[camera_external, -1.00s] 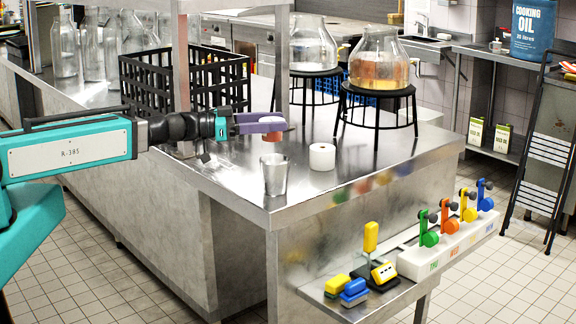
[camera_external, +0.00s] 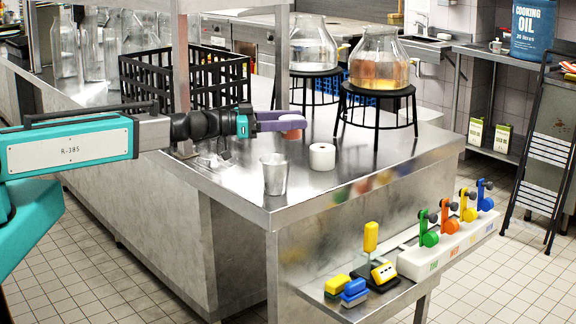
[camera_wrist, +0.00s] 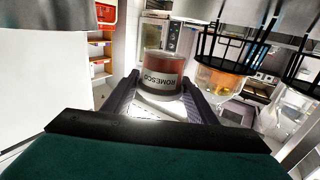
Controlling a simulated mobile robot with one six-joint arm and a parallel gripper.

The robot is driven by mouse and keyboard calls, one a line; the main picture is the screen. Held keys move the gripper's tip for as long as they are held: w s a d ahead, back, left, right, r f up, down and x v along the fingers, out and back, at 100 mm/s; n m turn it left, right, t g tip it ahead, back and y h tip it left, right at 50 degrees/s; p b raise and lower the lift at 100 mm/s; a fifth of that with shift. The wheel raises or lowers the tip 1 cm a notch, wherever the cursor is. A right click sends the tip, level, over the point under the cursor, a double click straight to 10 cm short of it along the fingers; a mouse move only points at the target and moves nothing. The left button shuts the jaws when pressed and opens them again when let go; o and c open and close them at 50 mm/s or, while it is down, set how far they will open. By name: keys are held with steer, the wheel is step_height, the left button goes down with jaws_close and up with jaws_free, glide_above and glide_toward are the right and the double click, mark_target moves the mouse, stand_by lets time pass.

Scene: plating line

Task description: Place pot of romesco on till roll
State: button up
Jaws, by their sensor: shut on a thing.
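My gripper (camera_external: 285,124) is shut on the pot of romesco (camera_external: 292,134), a small reddish pot, and holds it above the metal counter (camera_external: 240,185). In the wrist view the pot of romesco (camera_wrist: 161,72) sits between the two purple fingers, and its label reads ROMESCO upside down. The white till roll (camera_external: 322,157) stands upright on the counter, just right of and below the held pot in the external view. The pot is apart from the roll. I cannot pick out the till roll in the wrist view.
A black crate (camera_external: 150,80) is behind my gripper. Glass jars on black stands (camera_external: 375,92) are behind to the right. The counter's front right corner is clear.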

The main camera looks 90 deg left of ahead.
steer(key=shift+w+a+f+p, duration=0.15)
steer(key=shift+w+a+p, duration=0.15)
steer(key=shift+w+a, duration=0.8)
steer(key=shift+w+a+f+p, duration=0.2)
steer(key=shift+w+a, duration=0.55)
steer(key=shift+w, duration=0.6)
steer(key=shift+w+a+f+p, duration=0.1)
steer(key=shift+w+a+p, duration=0.25)
steer(key=shift+w+a, duration=0.75)
steer(key=shift+w, duration=0.2)
steer(key=shift+w+a, duration=0.1)
steer(key=shift+w, duration=0.1)
steer(key=shift+f+p, duration=0.55)
steer(key=shift+f, duration=1.25)
steer(key=shift+f, duration=0.15)
steer(key=o, duration=1.1)
steer(key=b+v, duration=0.2)
steer(key=v, duration=1)
steer(key=shift+b, duration=0.35)
